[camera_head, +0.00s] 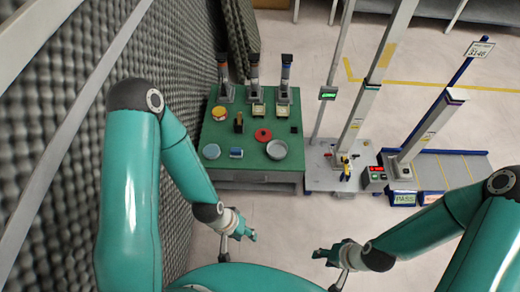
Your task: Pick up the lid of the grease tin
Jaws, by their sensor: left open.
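Several small round items lie on the green table (250,168); which one is the grease tin or its lid is too small to tell. A yellow and red round piece (219,113) is at the back left. A red disc (263,135) is in the middle, a pale blue disc (211,151) at the front left and a grey round dish (277,150) at the front right. My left gripper (247,234) is open and empty, in front of the table and apart from it. My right gripper (322,255) is farther right, apart from everything; its jaws are unclear.
A small blue box (236,153) and a dark upright piece (239,122) stand between the round items. Several column devices (286,78) line the table's back. A grey foam wall (60,130) closes the left side. Posts and a scale (375,178) stand right; the floor in front is clear.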

